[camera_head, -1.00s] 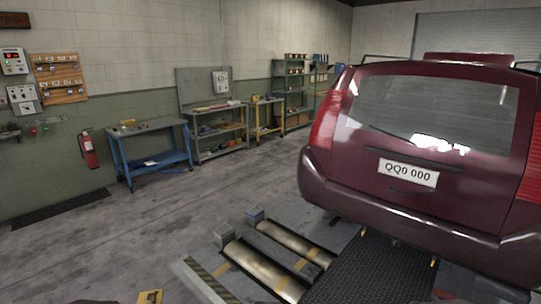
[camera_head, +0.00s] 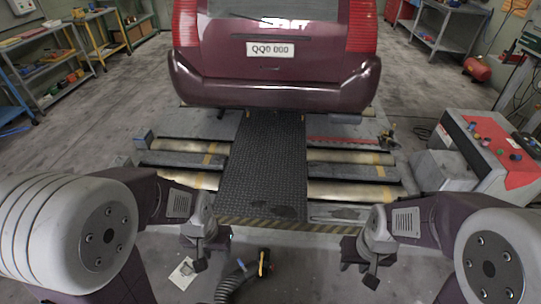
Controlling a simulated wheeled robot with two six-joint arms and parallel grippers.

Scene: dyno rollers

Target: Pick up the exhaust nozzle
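The exhaust nozzle (camera_head: 264,262) appears to be the dark end piece with yellow-orange marks at the end of a black corrugated hose (camera_head: 233,284). It is on the floor at the bottom middle. My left gripper (camera_head: 200,255) is to the left of the nozzle and apart from it. My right gripper (camera_head: 362,268) is to the right of the nozzle and apart from it. Both grippers point down, and I see nothing held in them. Their finger gaps are too small and dark to read. The hose's lower end is cut off by the picture edge.
The maroon car (camera_head: 275,75) stands beyond the rollers (camera_head: 345,190) and black ramp mat (camera_head: 262,165). A grey and red console (camera_head: 475,150) is at the right. A paper-like sheet (camera_head: 184,273) lies on the floor at the left. Benches stand further back.

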